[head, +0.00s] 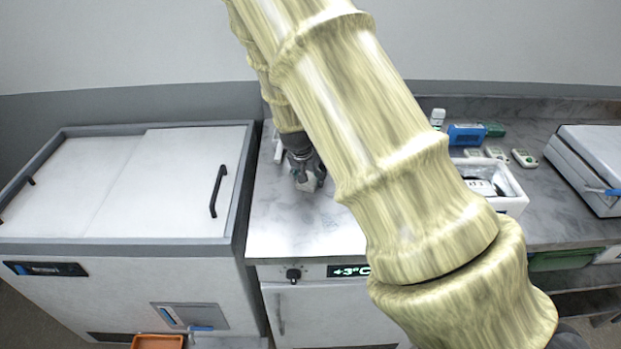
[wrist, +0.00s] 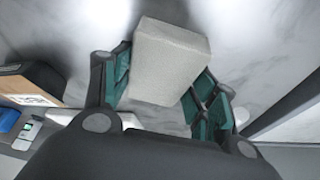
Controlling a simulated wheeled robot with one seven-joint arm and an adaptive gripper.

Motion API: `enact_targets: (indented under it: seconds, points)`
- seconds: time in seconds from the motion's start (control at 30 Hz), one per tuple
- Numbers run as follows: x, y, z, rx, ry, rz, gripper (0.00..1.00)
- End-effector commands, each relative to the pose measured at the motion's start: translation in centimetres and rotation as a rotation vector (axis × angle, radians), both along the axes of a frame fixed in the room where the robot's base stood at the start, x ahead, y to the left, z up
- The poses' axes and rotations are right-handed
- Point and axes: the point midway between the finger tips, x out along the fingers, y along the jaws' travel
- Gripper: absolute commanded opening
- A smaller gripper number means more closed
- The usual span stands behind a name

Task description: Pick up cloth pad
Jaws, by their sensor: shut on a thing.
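The cloth pad (wrist: 168,62) is a pale grey, block-shaped pad in the wrist view, between the teal-lined fingers of my gripper (wrist: 163,90). In the head view my gripper (head: 308,180) is over the grey marbled counter (head: 290,225), left of my arm. A small pale part of the pad (head: 304,184) shows at the fingertips there. My gripper is shut on the pad. I cannot tell whether the pad touches the counter.
A chest with a white sliding lid (head: 120,185) stands left of the counter. To the right are a white bin (head: 512,203), a blue device (head: 466,135), small handheld meters (head: 524,158) and a grey box (head: 590,165). The counter front is clear.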

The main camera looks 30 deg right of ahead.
Motion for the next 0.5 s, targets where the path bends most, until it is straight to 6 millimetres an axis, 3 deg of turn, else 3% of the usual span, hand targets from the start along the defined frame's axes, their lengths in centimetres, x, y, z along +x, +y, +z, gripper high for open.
enact_targets:
  seconds: [0.27, 0.5]
  points:
    - [0.0, 0.0, 0.1, 0.0, 0.0, 0.0, 0.35]
    - [0.1, 0.0, 1.4, -0.001, -0.002, 0.0, 0.35]
